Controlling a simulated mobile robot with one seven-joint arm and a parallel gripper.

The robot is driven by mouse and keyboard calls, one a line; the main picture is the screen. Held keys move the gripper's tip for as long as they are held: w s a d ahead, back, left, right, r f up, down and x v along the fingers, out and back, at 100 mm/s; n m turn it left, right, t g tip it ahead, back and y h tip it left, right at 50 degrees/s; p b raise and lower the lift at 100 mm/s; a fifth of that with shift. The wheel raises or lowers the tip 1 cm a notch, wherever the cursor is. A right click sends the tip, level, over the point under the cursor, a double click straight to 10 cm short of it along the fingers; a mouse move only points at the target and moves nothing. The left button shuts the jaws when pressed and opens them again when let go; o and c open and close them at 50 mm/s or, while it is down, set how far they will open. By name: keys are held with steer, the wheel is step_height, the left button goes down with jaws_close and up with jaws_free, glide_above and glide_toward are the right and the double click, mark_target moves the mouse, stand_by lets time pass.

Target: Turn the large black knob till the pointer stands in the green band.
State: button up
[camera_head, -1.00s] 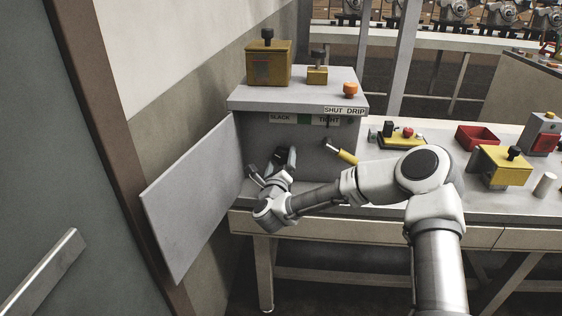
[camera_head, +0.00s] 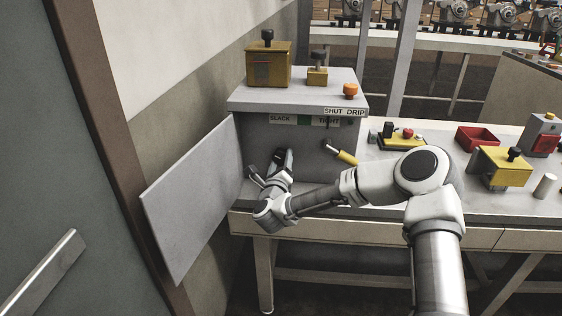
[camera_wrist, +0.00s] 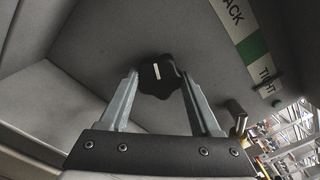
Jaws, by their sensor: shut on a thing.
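The large black knob (camera_wrist: 157,77) is on the grey front panel of the cabinet. A white line on its face points almost straight up in the wrist view. My gripper (camera_wrist: 158,82) is shut on it, one finger at each side. In the head view my gripper (camera_head: 283,158) is against the panel and hides the knob. Above is the scale strip, with SLACK at left, a green band (camera_head: 304,120) and TIGHT at right. The green band also shows in the wrist view (camera_wrist: 252,47).
A lever with a yellow handle (camera_head: 347,158) sticks out right of my gripper. A grey open door panel (camera_head: 190,200) stands close on the left. Yellow boxes and an orange knob (camera_head: 350,90) are on the cabinet top. The bench at right holds several other fixtures.

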steer(key=shift+n, duration=0.3)
steer(key=n+b, duration=0.1)
steer(key=n, duration=0.4)
steer(key=shift+a+n+b, duration=0.1)
steer(key=shift+n+b, duration=0.3)
steer(key=n+b, duration=0.2)
steer(key=n, duration=0.3)
steer(key=shift+f, duration=0.15)
steer(key=n+b, duration=0.2)
steer(key=n, duration=0.4)
steer(key=shift+n, duration=0.3)
steer(key=n, duration=0.5)
steer(key=shift+b, duration=0.3)
steer(key=shift+n, duration=0.4)
steer(key=o, duration=1.4)
steer(key=shift+c, duration=0.2)
steer(key=shift+s, duration=0.15)
